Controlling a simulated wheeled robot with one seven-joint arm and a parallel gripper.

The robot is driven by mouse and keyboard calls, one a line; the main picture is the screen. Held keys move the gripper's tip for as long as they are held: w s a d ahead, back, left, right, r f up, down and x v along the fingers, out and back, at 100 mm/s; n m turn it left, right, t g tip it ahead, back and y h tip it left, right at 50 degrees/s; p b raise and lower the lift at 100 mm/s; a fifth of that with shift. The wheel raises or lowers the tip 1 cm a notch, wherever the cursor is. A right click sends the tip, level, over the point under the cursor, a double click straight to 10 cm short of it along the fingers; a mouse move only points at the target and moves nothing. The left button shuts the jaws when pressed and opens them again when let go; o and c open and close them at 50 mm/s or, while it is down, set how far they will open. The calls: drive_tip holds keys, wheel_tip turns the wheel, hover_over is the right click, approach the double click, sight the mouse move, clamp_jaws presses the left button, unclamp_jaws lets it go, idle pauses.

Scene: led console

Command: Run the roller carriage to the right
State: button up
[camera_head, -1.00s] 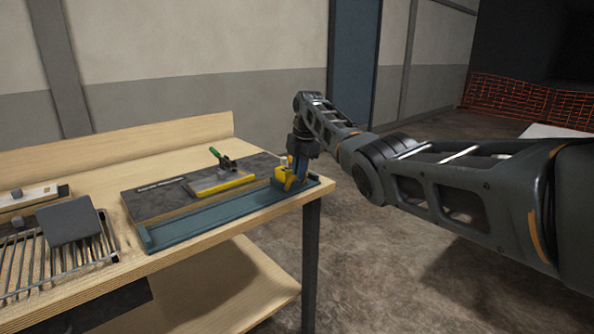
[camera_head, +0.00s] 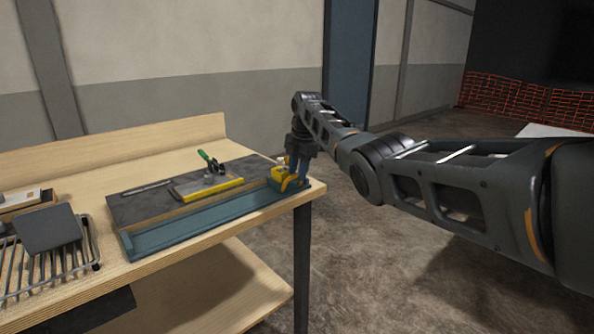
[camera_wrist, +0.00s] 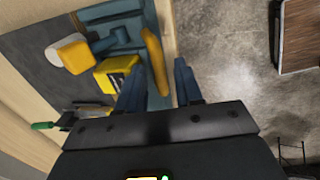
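The yellow-and-blue roller carriage (camera_head: 282,174) sits at the right end of a long blue rail (camera_head: 200,225) near the front edge of the bench. In the wrist view its yellow block (camera_wrist: 117,74), a slanted yellow bar (camera_wrist: 154,58) and a pale roller with a yellow end (camera_wrist: 68,54) show. My gripper (camera_head: 298,172) points down at the carriage's right side. In the wrist view my gripper (camera_wrist: 160,66) has its two blue fingers apart, with the lower part of the yellow bar between them. Gaps show beside the bar, so it does not look clamped.
A dark plate (camera_head: 140,203) behind the rail carries a green-handled clamp (camera_head: 210,161) and a yellow-edged block (camera_head: 208,186). A wire rack (camera_head: 45,265) with a grey block (camera_head: 47,229) stands at the left. Right of the bench is open floor.

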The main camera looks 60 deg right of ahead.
drive_tip(key=shift+o, duration=0.2)
drive_tip(key=shift+a, duration=0.1)
drive_tip(key=shift+r, duration=0.15)
wheel_tip(320, 180, up, 7)
drive_tip(key=s, duration=0.1)
drive_tip(key=shift+s+a+r+b, duration=0.15)
drive_tip(key=shift+r+b, duration=0.05)
drive_tip(key=shift+b, duration=0.15)
idle(0.4)
